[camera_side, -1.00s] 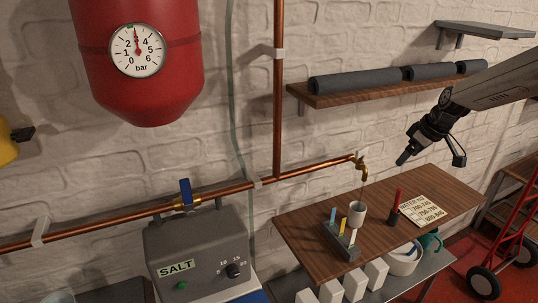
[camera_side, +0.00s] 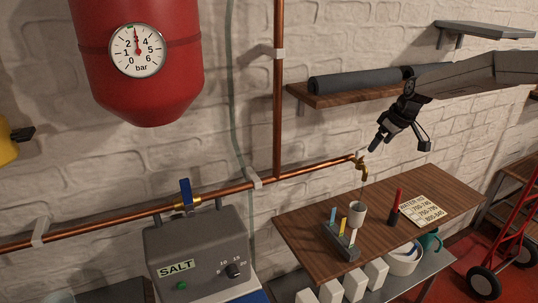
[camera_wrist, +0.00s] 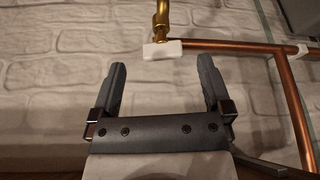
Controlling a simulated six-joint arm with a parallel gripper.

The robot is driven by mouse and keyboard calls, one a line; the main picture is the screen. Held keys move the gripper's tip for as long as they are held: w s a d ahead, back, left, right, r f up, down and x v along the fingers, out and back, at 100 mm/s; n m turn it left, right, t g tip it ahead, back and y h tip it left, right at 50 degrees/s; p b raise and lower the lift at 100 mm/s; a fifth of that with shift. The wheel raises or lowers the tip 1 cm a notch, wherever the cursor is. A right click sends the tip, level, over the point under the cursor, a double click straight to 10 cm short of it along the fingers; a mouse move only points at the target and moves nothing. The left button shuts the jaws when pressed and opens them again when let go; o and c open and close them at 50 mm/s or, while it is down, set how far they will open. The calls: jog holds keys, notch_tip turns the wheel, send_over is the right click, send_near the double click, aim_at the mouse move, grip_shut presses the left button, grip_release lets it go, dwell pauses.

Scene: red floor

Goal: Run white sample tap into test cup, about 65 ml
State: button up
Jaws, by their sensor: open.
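The brass sample tap (camera_side: 364,171) sits at the right end of the copper pipe, above the wooden shelf top. In the wrist view the brass tap (camera_wrist: 162,18) is at the top centre, with a white piece (camera_wrist: 163,49) beside it. The white test cup (camera_side: 357,212) stands upright beneath the tap; its contents are too small to read. My gripper (camera_side: 402,146) is open and empty, above and to the right of the tap, apart from it. In the wrist view my gripper (camera_wrist: 162,75) has its fingers spread, with the tap beyond their tips.
A holder with coloured strips (camera_side: 342,243) stands in front of the cup. A red-and-black pen-like item (camera_side: 397,203) and a printed card (camera_side: 426,211) are to its right. A shelf with grey rolls (camera_side: 345,84) is on the wall. The copper pipe (camera_side: 310,173) runs along the wall.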

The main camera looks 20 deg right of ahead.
aim_at(363, 149)
jog(key=shift+w+a, duration=0.2)
jog(key=shift+w, duration=0.55)
jog(key=shift+w+a, duration=0.2)
jog(key=shift+w, duration=0.55)
jog(key=shift+x, duration=2.5)
jog(key=shift+w, duration=0.1)
jog(key=c, duration=1.1)
jog(key=shift+m, duration=0.4)
jog(key=shift+m+h, duration=0.5)
jog(key=shift+m, duration=0.4)
